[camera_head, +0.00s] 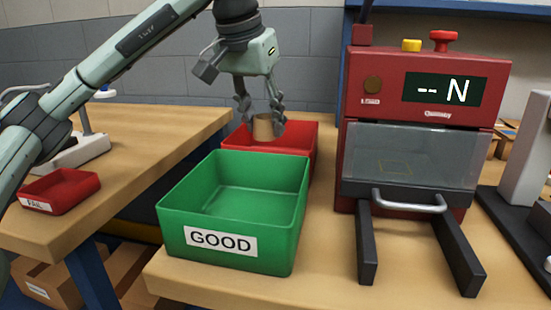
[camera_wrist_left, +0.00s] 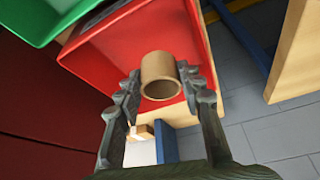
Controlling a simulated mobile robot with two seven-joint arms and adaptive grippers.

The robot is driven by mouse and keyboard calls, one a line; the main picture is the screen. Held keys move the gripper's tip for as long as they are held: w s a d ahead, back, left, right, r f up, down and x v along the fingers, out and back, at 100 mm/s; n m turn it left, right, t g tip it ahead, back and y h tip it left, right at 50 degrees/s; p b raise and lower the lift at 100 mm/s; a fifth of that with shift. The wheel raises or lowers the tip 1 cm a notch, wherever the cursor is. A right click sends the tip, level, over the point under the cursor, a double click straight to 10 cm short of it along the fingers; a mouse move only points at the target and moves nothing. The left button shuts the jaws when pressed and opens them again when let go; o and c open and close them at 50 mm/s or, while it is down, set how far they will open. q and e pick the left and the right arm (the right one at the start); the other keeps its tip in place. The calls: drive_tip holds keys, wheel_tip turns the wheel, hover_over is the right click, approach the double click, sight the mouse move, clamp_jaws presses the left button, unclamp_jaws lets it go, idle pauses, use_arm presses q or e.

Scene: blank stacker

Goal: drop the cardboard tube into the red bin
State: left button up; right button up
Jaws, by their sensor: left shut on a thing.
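The cardboard tube (camera_head: 264,127) is a short brown ring held in my left gripper (camera_head: 262,112). In the left wrist view the tube (camera_wrist_left: 160,72) sits between the two fingers of the gripper (camera_wrist_left: 160,88), its open end facing the camera. The red bin (camera_head: 300,138) stands behind the green bin on the bench. The tube is in front of or above the red bin's left part in the head view. In the left wrist view the red bin (camera_wrist_left: 110,50) lies behind the tube. My right gripper is not in view.
The green bin (camera_head: 240,247) marked GOOD stands in front of the red bin. A red machine (camera_head: 425,70) with a clear door and bar handle stands to the right. A small red tray (camera_head: 60,190) marked FAIL lies on the left bench.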

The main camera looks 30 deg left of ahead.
use_arm(q)
drive_tip(key=o, duration=0.8)
drive_tip(key=v, duration=1.2)
drive_tip(key=shift+r, duration=0.1)
